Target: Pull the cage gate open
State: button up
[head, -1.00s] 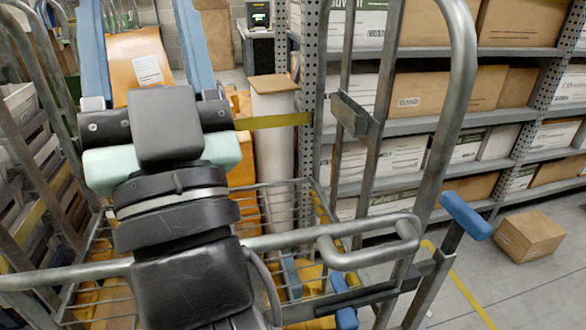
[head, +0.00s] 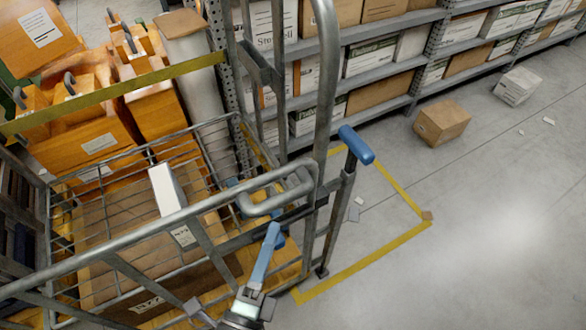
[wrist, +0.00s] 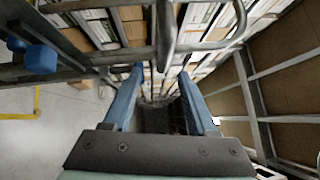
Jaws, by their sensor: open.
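The cage gate is a grey tubular metal frame whose top rail (head: 150,232) crosses the head view from lower left to the centre. A bent metal loop handle (head: 262,208) sits at its right end, beside the upright post (head: 326,95). A blue-gripped lever (head: 356,145) stands on the right side of the post. My gripper (head: 271,238) is low in the head view, just below the loop handle. In the wrist view my gripper (wrist: 160,82) has two blue fingers spread apart with nothing between them. Metal bars lie ahead of the fingertips; contact cannot be told.
A shelf rack (head: 385,65) with boxes stands behind. A brown box (head: 441,122) and a white box (head: 517,86) lie on the floor. The grey floor (head: 480,235) at right is mostly clear.

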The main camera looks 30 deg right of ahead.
jog(key=p+x, duration=0.2)
jog(key=x, duration=0.9)
jog(key=shift+r, duration=0.35)
jog(key=c, duration=0.9)
jog(key=shift+r, duration=0.15)
grip_shut()
